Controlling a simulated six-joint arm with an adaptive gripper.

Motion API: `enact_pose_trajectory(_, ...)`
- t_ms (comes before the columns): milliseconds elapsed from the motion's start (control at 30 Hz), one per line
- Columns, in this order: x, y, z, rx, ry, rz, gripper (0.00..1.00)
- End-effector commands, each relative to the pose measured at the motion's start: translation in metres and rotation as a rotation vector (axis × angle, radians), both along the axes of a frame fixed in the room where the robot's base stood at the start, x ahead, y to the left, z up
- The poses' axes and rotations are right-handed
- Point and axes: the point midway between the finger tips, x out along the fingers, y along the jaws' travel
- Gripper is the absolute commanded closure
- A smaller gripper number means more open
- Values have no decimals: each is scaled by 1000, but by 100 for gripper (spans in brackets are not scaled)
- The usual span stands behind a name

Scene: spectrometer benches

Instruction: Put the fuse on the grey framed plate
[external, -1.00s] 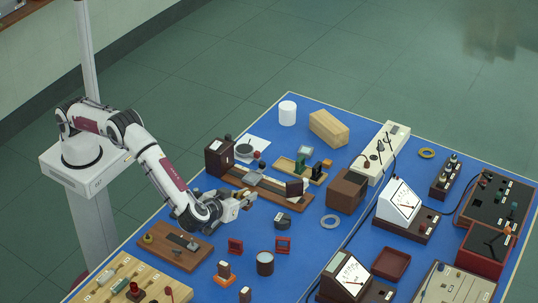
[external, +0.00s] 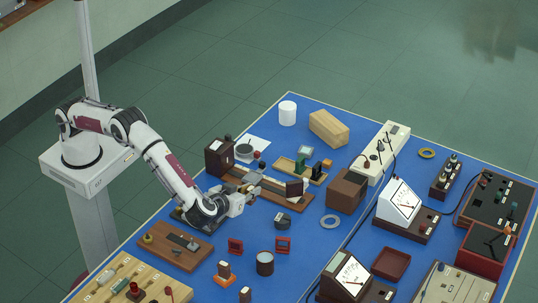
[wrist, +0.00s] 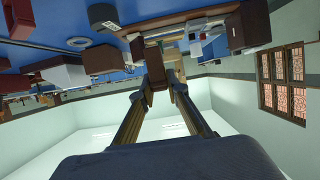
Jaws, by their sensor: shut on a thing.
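My gripper (external: 246,201) is low over the blue table, beside the front edge of the long wooden bench. In the wrist view its two fingers (wrist: 157,92) are closed around a small brown block-like thing, which I take to be the fuse (wrist: 157,76). The fuse is hard to make out in the external view, at the fingertips. A grey flat plate (external: 252,178) shows on the wooden bench, just behind my gripper. I cannot tell for sure whether it is the grey framed plate.
The wooden bench (external: 284,199) carries dark upright blocks. A brown board (external: 175,246) lies to the left. A brown box (external: 346,191) stands to the right.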

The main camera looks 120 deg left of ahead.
Motion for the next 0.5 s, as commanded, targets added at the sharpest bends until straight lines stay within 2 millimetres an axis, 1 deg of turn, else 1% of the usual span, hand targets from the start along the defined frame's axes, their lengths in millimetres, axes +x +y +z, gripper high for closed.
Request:
enact_pose_trajectory(33,-2,12,0,0,0,17,100)
enact_pose_trajectory(167,-8,45,1,0,-1,69,100)
enact_pose_trajectory(267,-15,75,3,0,-1,111,100)
enact_pose_trajectory(300,-18,88,3,0,-1,128,100)
enact_pose_trajectory(467,-27,137,6,0,-1,180,100)
enact_pose_trajectory(500,-30,150,6,1,-1,191,100)
